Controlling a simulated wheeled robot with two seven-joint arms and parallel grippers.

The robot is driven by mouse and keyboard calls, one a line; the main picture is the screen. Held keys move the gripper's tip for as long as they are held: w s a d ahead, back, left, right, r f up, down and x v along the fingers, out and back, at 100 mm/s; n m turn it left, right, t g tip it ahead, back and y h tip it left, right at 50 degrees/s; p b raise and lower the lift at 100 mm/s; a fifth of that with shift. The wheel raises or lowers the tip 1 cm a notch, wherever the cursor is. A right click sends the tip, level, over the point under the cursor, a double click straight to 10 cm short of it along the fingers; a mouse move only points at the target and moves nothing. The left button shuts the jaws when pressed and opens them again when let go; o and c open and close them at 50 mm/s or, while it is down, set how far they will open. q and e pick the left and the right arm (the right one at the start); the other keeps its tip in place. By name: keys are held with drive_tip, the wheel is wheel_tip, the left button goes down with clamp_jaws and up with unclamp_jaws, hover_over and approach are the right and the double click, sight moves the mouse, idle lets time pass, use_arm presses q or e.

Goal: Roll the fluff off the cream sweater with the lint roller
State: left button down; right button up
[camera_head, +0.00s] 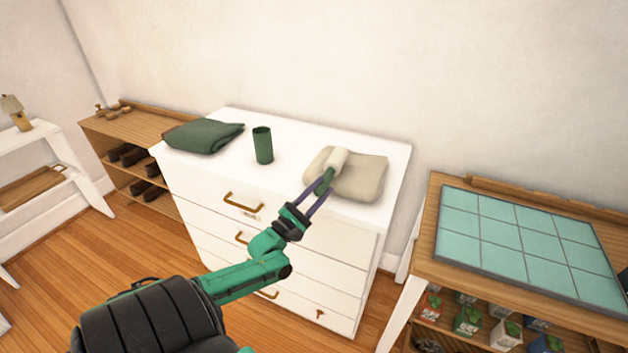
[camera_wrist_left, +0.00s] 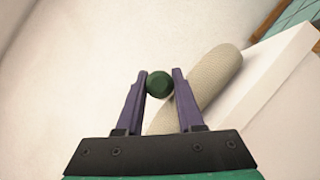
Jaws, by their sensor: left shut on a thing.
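The cream sweater (camera_head: 363,177) lies folded on the right part of the white dresser top; it also shows in the left wrist view (camera_wrist_left: 222,75). My left gripper (camera_head: 322,187) is shut on the green handle of the lint roller (camera_head: 337,160). The roller's pale head is over the sweater's left part, and I cannot tell whether it touches. In the left wrist view the handle's round green end (camera_wrist_left: 159,84) sits between the two purple fingers. No fluff can be made out on the sweater at this size. My right gripper is not in view.
A green cup (camera_head: 263,145) stands mid-dresser, and a folded dark green cloth (camera_head: 204,136) lies on its left. The white dresser (camera_head: 225,172) has bare top between them. A tiled wooden bench (camera_head: 520,240) stands right, and a shoe shelf (camera_head: 127,121) left.

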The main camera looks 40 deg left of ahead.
use_arm(q)
drive_tip(key=shift+w+d, duration=2.4)
drive_tip(key=shift+d, duration=3.35)
drive_tip(key=shift+s+a+f+b, duration=0.15)
drive_tip(key=shift+s+a, duration=0.65)
drive_tip(key=shift+a, duration=1.1)
drive_tip(key=shift+s+a+r+b, duration=0.15)
drive_tip(key=shift+s+a, duration=0.6)
drive_tip(key=shift+a, duration=1.15)
drive_tip(key=shift+s+a+f+b, duration=0.2)
drive_tip(key=shift+s+a, duration=0.6)
drive_tip(key=shift+a, duration=1.1)
drive_tip(key=shift+s+a, duration=1.3)
drive_tip(key=shift+a, duration=1.85)
drive_tip(key=w+d+p, duration=0.1)
drive_tip(key=w+d, duration=0.2)
drive_tip(key=d, duration=0.6)
drive_tip(key=w+d, duration=0.4)
drive_tip(key=d, duration=0.4)
drive_tip(key=shift+w+d+p, duration=0.2)
drive_tip(key=shift+d+p, duration=0.2)
drive_tip(key=shift+r, duration=0.2)
